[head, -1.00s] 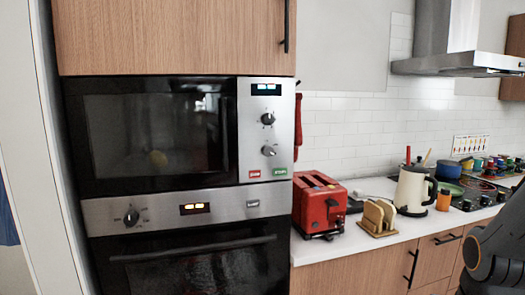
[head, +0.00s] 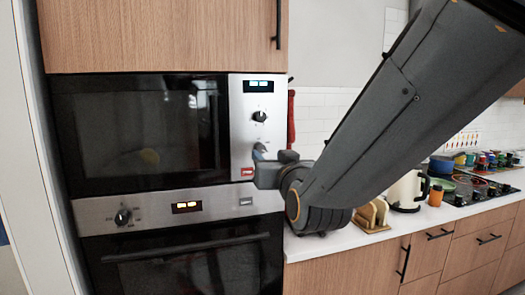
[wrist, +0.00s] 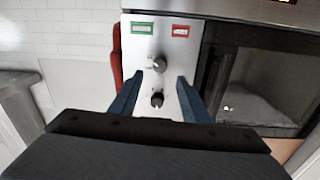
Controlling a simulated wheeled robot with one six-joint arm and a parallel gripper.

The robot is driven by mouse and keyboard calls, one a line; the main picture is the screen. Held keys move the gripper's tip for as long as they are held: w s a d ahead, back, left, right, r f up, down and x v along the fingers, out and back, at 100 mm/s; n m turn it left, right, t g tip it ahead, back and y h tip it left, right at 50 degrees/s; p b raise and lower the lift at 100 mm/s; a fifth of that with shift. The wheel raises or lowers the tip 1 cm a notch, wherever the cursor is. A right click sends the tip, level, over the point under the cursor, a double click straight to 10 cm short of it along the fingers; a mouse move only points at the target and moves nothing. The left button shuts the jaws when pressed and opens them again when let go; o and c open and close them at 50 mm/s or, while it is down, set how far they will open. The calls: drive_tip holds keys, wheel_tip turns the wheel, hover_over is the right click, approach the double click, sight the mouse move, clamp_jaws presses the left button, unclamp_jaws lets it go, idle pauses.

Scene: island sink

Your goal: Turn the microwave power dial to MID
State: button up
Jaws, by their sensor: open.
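The microwave (head: 130,130) is built into the cabinet in the head view, with a steel control panel on its right. Contact with either dial cannot be told.
An oven (head: 180,265) with its own dial (head: 123,217) sits below the microwave. A toast rack (head: 372,216) and kettle (head: 407,191) stand on the counter, partly behind my arm. The space before the microwave door is clear.

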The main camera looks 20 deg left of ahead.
sight(261, 149)
drive_tip(key=shift+p+x, duration=1.25)
drive_tip(key=shift+x, duration=2.5)
drive_tip(key=shift+f, duration=0.1)
drive_tip(key=shift+c, duration=0.3)
drive_tip(key=c, duration=1)
